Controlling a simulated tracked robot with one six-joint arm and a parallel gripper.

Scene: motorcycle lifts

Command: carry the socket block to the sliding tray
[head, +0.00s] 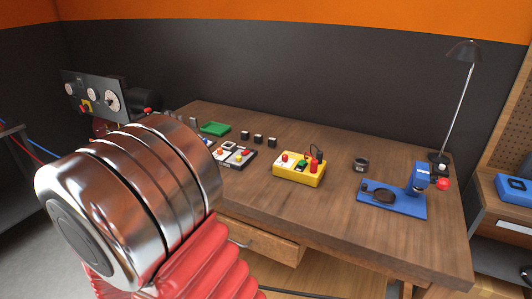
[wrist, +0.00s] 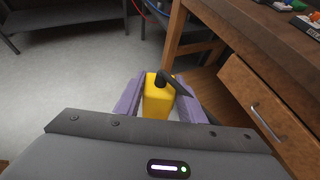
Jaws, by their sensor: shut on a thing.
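In the wrist view my gripper (wrist: 158,102) is shut on a yellow block (wrist: 157,104), apparently the socket block. It has a black round stub and a flat black arm on top. The pale purple fingers close on its sides, and it is held above the grey floor, left of the wooden bench's drawer (wrist: 262,108). In the head view my gripper and the held block are hidden or out of frame. I cannot tell for sure which thing is the sliding tray; a small green tray (head: 213,128) lies at the bench's back left.
On the wooden bench (head: 330,205) stand a yellow box (head: 299,169) with red and black fittings, a blue press-like fixture (head: 395,202), a dark ring (head: 361,164), a lamp (head: 463,52) and small black blocks (head: 258,139). Some bench top is bare between them.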

